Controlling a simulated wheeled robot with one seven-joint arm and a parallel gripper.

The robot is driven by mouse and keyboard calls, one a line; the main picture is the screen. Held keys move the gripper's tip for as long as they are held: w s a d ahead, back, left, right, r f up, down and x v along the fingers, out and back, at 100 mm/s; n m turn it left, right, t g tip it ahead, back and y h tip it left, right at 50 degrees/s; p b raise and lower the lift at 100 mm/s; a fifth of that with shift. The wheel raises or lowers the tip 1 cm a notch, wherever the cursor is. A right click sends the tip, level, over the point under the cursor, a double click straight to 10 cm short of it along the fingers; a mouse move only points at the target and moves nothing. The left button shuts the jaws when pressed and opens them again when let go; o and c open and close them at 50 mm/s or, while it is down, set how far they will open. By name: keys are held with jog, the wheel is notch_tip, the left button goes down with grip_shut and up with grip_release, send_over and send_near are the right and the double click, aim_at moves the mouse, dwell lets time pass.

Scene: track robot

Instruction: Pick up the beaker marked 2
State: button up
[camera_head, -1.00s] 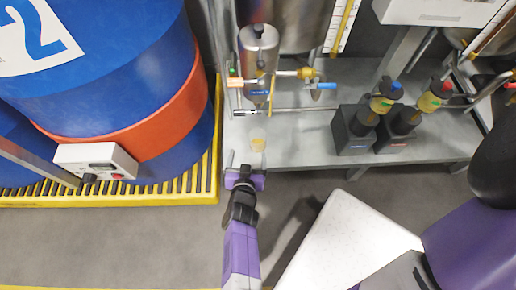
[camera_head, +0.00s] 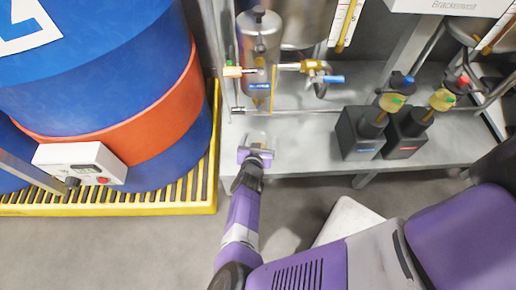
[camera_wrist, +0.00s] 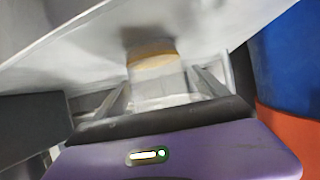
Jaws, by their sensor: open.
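A small clear beaker (camera_head: 257,136) with a little yellowish liquid stands near the front edge of the grey steel shelf, under the metal vessel's outlet. It also shows in the wrist view (camera_wrist: 155,78). I cannot read any mark on it. My gripper (camera_head: 257,144) is open at the shelf's front edge, reaching toward the beaker. In the wrist view its fingers (camera_wrist: 163,84) lie on either side of the beaker, with a visible gap on the right. The beaker's near side is partly hidden by the gripper in the head view.
A metal vessel (camera_head: 259,42) with pipes and valves hangs just behind the beaker. Two dark pump blocks (camera_head: 358,133) stand to the right. A large blue drum (camera_head: 105,65) marked 2 stands left on a yellow grated pallet (camera_head: 195,190). The shelf (camera_head: 300,155) between is bare.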

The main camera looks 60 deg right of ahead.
jog(key=shift+w+d+f, duration=0.1)
jog(key=shift+d+f, duration=0.05)
jog(key=shift+d, duration=0.15)
jog(key=shift+c, duration=0.4)
jog(key=c, duration=1.6)
jog(key=shift+o, duration=0.2)
